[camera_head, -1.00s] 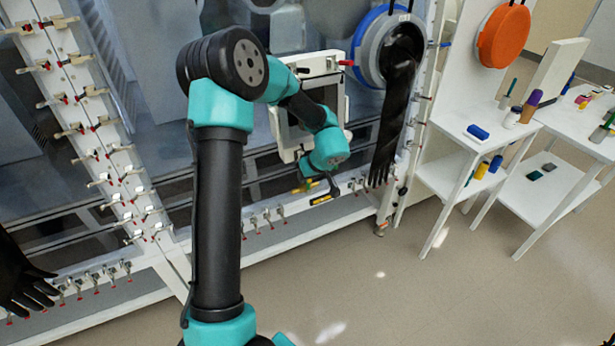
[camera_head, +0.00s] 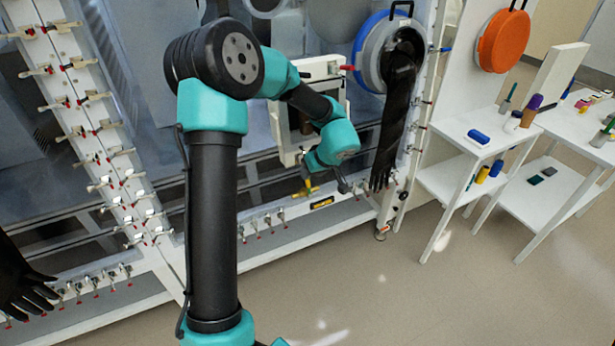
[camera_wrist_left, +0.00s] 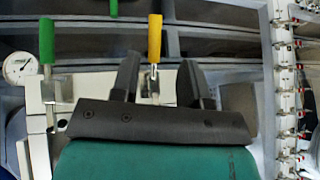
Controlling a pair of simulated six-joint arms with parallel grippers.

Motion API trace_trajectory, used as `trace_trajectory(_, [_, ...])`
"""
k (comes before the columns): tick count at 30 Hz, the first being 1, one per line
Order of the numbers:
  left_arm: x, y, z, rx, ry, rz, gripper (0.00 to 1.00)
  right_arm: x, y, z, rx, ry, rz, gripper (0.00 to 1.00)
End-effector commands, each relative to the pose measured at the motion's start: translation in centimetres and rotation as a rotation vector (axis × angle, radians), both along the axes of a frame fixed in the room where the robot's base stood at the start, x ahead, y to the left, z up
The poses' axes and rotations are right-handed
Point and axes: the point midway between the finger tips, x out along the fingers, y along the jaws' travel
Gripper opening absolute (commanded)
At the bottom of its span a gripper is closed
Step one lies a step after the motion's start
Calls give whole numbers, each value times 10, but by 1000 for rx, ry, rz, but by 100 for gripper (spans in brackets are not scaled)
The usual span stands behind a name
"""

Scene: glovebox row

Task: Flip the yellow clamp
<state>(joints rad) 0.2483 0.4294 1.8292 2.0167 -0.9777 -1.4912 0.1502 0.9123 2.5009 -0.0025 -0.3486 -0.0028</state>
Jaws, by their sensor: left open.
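My left gripper (camera_wrist_left: 158,72) is open, with one dark finger on each side of the clamp's lower stem. I see gaps beside the stem, and cannot tell whether either finger touches it. My right gripper is not in view.
A green-handled clamp (camera_wrist_left: 47,45) and a round gauge (camera_wrist_left: 17,67) are left of the yellow one. A black glove (camera_head: 395,125) hangs right of my arm. Small clamps (camera_head: 265,222) line the lower ledge. White side tables (camera_head: 470,140) stand at right, with clear floor before them.

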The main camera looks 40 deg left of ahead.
Motion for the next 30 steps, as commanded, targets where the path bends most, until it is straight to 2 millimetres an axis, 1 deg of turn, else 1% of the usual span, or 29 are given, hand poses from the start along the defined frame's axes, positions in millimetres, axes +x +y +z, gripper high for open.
trace_trajectory(1, [0,-6,10,-1,-4,-1,41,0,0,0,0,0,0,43])
trace_trajectory(12, [-1,-41,72,2,-3,-1,41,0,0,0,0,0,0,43])
trace_trajectory(15, [-2,-50,87,1,-4,1,41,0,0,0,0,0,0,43])
trace_trajectory(18, [-2,-56,98,3,-3,2,41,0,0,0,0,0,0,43])
trace_trajectory(23, [-3,-61,106,1,-1,3,41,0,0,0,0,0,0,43])
trace_trajectory(30, [-3,-61,107,2,0,3,41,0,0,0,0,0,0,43])
